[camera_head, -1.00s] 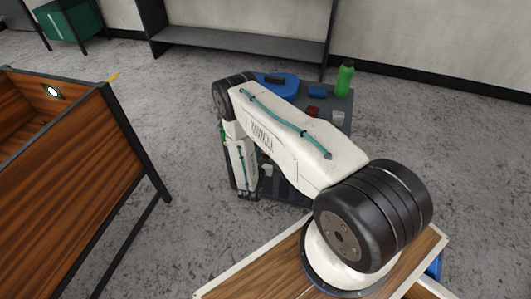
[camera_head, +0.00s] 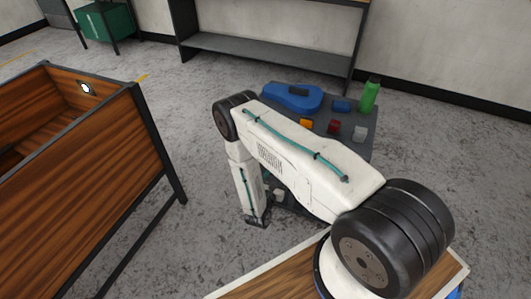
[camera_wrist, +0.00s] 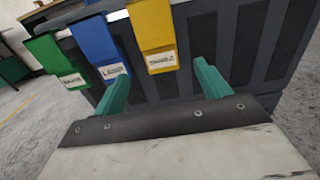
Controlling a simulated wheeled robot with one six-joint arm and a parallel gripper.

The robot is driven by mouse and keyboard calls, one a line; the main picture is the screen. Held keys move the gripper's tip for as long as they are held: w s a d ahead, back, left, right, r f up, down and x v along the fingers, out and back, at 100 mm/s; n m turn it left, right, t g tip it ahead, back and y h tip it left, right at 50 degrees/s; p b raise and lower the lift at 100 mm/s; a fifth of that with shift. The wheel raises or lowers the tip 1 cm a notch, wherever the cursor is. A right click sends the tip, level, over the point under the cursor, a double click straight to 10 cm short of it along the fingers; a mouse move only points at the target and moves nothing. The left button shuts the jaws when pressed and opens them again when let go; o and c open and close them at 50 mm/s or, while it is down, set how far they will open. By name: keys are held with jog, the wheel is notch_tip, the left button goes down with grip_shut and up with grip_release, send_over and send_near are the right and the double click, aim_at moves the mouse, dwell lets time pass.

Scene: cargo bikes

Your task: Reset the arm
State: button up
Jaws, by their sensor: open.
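My arm reaches out from my wooden-topped base and bends down at its far joint in the head view. My gripper shows in the wrist view (camera_wrist: 160,72) with its two teal fingers apart and nothing between them. Beyond the fingers is the side of a dark ribbed container or cart (camera_wrist: 215,50). Green (camera_wrist: 50,53), blue (camera_wrist: 97,45) and yellow (camera_wrist: 151,25) labelled tabs hang over its edge. The right finger overlaps the dark side in the picture; I cannot tell whether it touches. The fingers are not clear in the head view.
A dark grey cart (camera_head: 354,152) beyond my arm carries a blue case (camera_head: 292,97), a green bottle (camera_head: 369,96) and several small coloured items. A wooden crate on a black frame (camera_head: 90,190) stands at left. A dark shelf (camera_head: 270,58) lines the wall. Bare floor lies between.

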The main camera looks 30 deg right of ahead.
jog(key=s+d+r+m+g+h, duration=0.3)
jog(key=s+r+g, duration=0.1)
jog(key=s+g, duration=0.25)
jog(key=s+a+r+m+g+y, duration=0.1)
jog(key=s+r+m+g+y, duration=0.15)
jog(key=r+m+g, duration=0.6)
jog(key=s+r+m+g+y, duration=0.1)
jog(key=s+r+m+g, duration=0.2)
jog(key=r, duration=1)
jog(key=s+a+r+m+t+y, duration=0.2)
jog(key=s+a+r+m+y, duration=0.1)
jog(key=r, duration=0.7)
jog(key=s+a+r+m+t+y, duration=0.3)
jog(key=s+a+r+y, duration=0.3)
jog(key=r, duration=0.5)
jog(key=s+a+r+m+t+y, duration=0.3)
jog(key=s+a+r+m+y, duration=0.1)
jog(key=s+r, duration=0.4)
jog(key=shift+s+a+r+m+y, duration=0.3)
jog(key=shift+a+r+m, duration=0.25)
jog(key=shift+r, duration=0.65)
